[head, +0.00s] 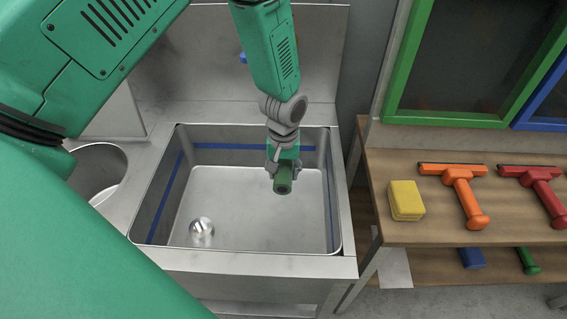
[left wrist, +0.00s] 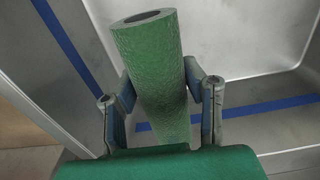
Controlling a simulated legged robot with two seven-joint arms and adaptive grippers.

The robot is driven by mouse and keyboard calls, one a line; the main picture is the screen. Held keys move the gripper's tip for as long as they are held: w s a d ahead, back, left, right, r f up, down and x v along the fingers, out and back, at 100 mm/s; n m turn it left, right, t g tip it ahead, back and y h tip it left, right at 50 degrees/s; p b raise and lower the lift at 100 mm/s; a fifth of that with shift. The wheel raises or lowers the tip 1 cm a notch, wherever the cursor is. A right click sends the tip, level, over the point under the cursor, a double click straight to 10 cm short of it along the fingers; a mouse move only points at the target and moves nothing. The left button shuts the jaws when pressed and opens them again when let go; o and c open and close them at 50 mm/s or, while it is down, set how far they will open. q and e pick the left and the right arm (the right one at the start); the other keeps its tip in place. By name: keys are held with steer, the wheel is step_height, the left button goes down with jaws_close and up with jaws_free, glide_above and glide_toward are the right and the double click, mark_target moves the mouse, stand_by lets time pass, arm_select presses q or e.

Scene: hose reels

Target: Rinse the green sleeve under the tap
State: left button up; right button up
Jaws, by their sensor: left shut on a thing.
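The green sleeve (head: 283,187) is a short hollow tube with a rough surface. My left gripper (head: 284,170) is shut on it and holds it over the right part of the steel sink (head: 250,210), above its floor. In the left wrist view the sleeve (left wrist: 150,60) sits between the two fingers (left wrist: 163,88), its open end towards the top. The tap itself is not clearly seen; a small blue part (head: 243,57) shows behind my forearm. No water stream shows. My right gripper is not in view.
A blue line runs around the sink's inner walls. A shiny round drain piece (head: 201,231) is on its floor. A round basin (head: 97,165) is at the left. On the wooden bench (head: 400,235) at the right lie a yellow sponge (head: 406,200), an orange squeegee (head: 463,190) and a red squeegee (head: 543,190).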

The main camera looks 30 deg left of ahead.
arm_select(q)
steer(key=shift+s+d+r+p, duration=0.3)
steer(key=shift+s+p, duration=0.15)
steer(key=shift+s, duration=0.1)
steer(key=s+d+r+p, duration=0.2)
steer(key=s+d+p, duration=0.2)
steer(key=s, duration=0.3)
steer(key=shift+s+d+r+p, duration=0.2)
steer(key=shift+s+d+p, duration=0.05)
steer(key=shift+d+p, duration=0.1)
stand_by(1.1)
